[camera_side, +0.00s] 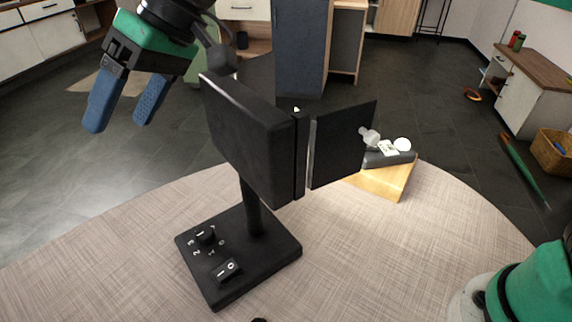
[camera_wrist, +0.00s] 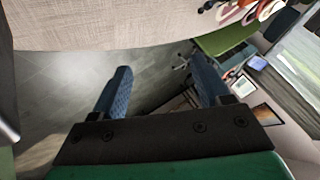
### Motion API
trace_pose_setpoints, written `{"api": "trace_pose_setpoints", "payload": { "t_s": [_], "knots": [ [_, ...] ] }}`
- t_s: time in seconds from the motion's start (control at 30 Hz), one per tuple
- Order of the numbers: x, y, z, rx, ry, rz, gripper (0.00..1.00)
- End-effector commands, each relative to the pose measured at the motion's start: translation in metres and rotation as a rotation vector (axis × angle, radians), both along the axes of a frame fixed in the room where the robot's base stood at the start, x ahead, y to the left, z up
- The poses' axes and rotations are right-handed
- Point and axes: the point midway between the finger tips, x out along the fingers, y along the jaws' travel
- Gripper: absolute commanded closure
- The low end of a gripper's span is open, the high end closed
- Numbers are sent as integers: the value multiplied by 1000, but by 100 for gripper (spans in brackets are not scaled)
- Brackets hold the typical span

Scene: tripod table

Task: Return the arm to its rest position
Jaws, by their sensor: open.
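My gripper (camera_side: 128,108) is raised at the upper left of the side view, to the left of the black panel device. Its two blue fingers are apart, with nothing between them. In the wrist view my gripper (camera_wrist: 165,88) also shows both blue fingers spread and empty, with the grey floor and distant furniture beyond them. The pale table (camera_side: 400,260) fills the lower part of the side view, and its edge (camera_wrist: 110,42) crosses the top of the wrist view.
A black device stands on the table, with an upright panel (camera_side: 245,135), a hinged flap (camera_side: 342,145) and a base (camera_side: 262,262) carrying a dial and a switch. A wooden block (camera_side: 385,182) with small white parts sits behind it. Open floor lies left of the table.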

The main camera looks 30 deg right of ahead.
Motion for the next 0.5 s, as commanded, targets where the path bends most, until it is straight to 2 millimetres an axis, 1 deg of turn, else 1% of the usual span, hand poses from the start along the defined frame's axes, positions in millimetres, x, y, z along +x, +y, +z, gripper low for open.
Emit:
{"api": "trace_pose_setpoints", "payload": {
  "t_s": [0.03, 0.07, 0.1, 0.17, 0.2, 0.27, 0.3, 0.37, 0.4, 0.47, 0.5],
  "knots": [
    [13, -25, 20, 86, 28, -183, 31],
    [21, -40, 30, 138, 45, -298, 31],
    [31, -61, 42, 202, 61, -444, 31],
    [44, -96, 57, 299, 78, -654, 31],
    [50, -121, 66, 363, 84, -789, 31],
    [53, -162, 74, 452, 81, -980, 31],
    [51, -187, 75, 492, 67, -1080, 31],
    [40, -217, 65, 491, 22, -1174, 31],
    [28, -233, 50, 441, -21, -1194, 31],
    [7, -250, 19, 300, -95, -1167, 31],
    [-9, -260, -5, 180, -143, -1122, 31]
  ]
}}
